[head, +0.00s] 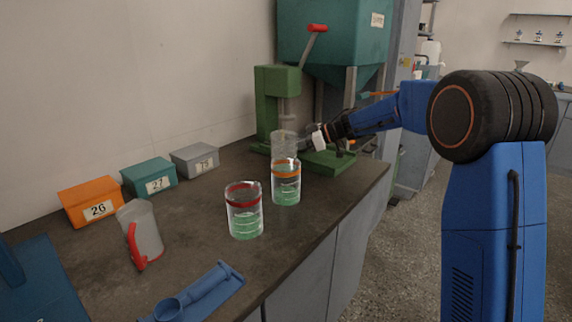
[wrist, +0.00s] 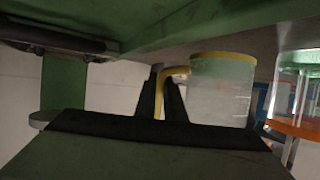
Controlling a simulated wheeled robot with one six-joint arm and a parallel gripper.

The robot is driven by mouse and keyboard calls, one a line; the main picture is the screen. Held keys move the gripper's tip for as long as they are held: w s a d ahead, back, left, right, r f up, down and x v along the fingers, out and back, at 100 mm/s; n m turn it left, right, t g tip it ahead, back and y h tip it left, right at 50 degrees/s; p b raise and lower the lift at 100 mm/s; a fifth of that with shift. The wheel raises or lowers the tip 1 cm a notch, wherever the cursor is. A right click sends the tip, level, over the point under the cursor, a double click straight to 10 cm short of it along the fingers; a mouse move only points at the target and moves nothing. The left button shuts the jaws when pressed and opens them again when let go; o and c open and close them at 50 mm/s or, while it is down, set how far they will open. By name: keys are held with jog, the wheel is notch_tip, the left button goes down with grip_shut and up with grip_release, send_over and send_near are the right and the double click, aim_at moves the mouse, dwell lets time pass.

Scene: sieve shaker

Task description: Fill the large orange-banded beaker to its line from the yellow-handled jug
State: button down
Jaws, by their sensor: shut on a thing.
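The large orange-banded beaker (head: 286,186) stands upright on the bench with green contents in its lower part. Its orange band (wrist: 292,129) shows at the right edge in the wrist view. My gripper (head: 308,142) is shut on the handle of the yellow-handled jug (head: 284,146). In the wrist view my fingers (wrist: 168,90) are around the yellow handle, with the pale, clear jug body (wrist: 220,92) to their right. In the head view the jug appears just behind and above the beaker and overlaps its top; I cannot tell whether they touch. The jug's fill level is unclear.
A green press (head: 275,95) stands close behind the jug. A red-banded beaker (head: 244,212) with green contents is front left of the orange-banded one. A red-handled jug (head: 141,232), numbered boxes (head: 158,180) and a blue tool (head: 195,295) occupy the left bench.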

jog(key=shift+s+a+f+n+g, duration=0.35)
jog(key=shift+s+a+n+g, duration=0.05)
jog(key=shift+s+a, duration=0.2)
jog(key=shift+r, duration=0.15)
jog(key=shift+s+r+n+t, duration=0.25)
jog(key=shift+r+n+t, duration=0.3)
jog(key=shift+r, duration=0.2)
jog(key=r+n, duration=0.1)
jog(key=r, duration=0.2)
jog(key=s+r+t+y, duration=0.1)
jog(key=r, duration=0.2)
jog(key=s+r+n, duration=0.1)
jog(key=r, duration=0.3)
jog(key=shift+s+d+n+t+y, duration=0.15)
jog(key=shift+d+n+t+y, duration=0.1)
jog(key=shift+n+y, duration=0.1)
jog(key=shift+s+d+r+n+t+y, duration=0.1)
jog(key=shift+s+r+n+t+y, duration=0.25)
jog(key=shift+s+r+n, duration=0.45)
jog(key=shift+s+d+r+n+t+y, duration=0.1)
jog(key=shift+s+r+n+t+y, duration=0.25)
jog(key=shift+s+r+n, duration=0.45)
jog(key=shift+r+n+p, duration=0.1)
jog(key=shift+n+p, duration=0.2)
jog(key=shift+n, duration=0.1)
jog(key=shift+s+r+n+t+y+p, duration=0.3)
jog(key=shift+s+n+y+p, duration=0.15)
jog(key=shift+n, duration=0.35)
dwell(1.2)
